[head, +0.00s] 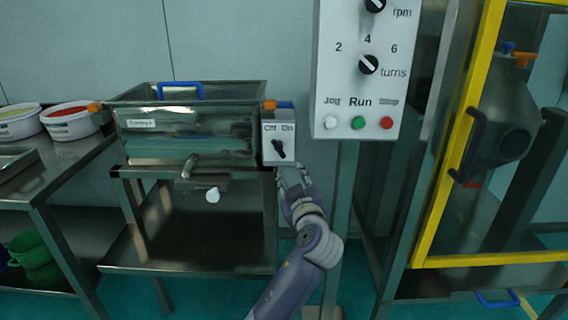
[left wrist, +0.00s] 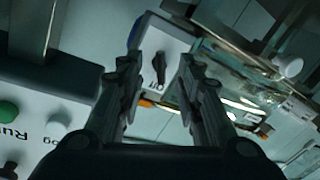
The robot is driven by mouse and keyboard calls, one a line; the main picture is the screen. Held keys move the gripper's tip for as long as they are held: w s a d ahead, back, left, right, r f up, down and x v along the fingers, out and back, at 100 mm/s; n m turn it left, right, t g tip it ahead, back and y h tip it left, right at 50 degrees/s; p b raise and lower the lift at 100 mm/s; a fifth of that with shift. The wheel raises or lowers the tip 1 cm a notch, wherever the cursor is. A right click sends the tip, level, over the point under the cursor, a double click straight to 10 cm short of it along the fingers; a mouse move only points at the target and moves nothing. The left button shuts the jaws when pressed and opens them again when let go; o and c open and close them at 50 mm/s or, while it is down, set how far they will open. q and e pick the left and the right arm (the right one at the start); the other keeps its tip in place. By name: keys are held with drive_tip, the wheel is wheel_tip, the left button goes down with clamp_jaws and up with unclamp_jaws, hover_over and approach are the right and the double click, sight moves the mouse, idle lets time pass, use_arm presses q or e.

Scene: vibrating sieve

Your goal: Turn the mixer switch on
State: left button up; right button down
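The mixer switch is a black knob (head: 278,150) on a white box (head: 270,158) marked Off and On, at the right end of the steel mixer (head: 190,135). The knob is tilted, its upper end leaning left toward Off. My left gripper (head: 290,176) is just below and in front of the box in the head view. In the left wrist view its two fingers (left wrist: 160,88) are spread with nothing between them, and the knob (left wrist: 157,68) shows ahead between them, apart from the fingertips. My right gripper is in neither view.
A white panel (head: 356,100) with rpm and turns dials and Jog, Run and Stop buttons stands on a post close to the right. A yellow-framed cabinet (head: 462,150) is farther right. A valve with a white knob (head: 212,195) sticks out below the mixer.

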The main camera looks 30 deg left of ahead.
sight(278, 148)
use_arm(q)
drive_tip(key=shift+n+y, duration=0.5)
drive_tip(key=shift+n, duration=0.4)
drive_tip(key=w+a+r, duration=0.1)
drive_tip(key=w+a, duration=0.1)
drive_tip(key=w+a+r, duration=0.1)
drive_tip(key=w+a, duration=0.1)
drive_tip(key=a, duration=0.1)
drive_tip(key=w+a+r, duration=0.1)
drive_tip(key=w+a, duration=0.1)
drive_tip(key=a, duration=0.1)
drive_tip(key=shift+w+a, duration=0.1)
drive_tip(key=shift+w, duration=0.05)
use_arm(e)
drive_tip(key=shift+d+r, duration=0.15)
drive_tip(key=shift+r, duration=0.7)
use_arm(q)
clamp_jaws()
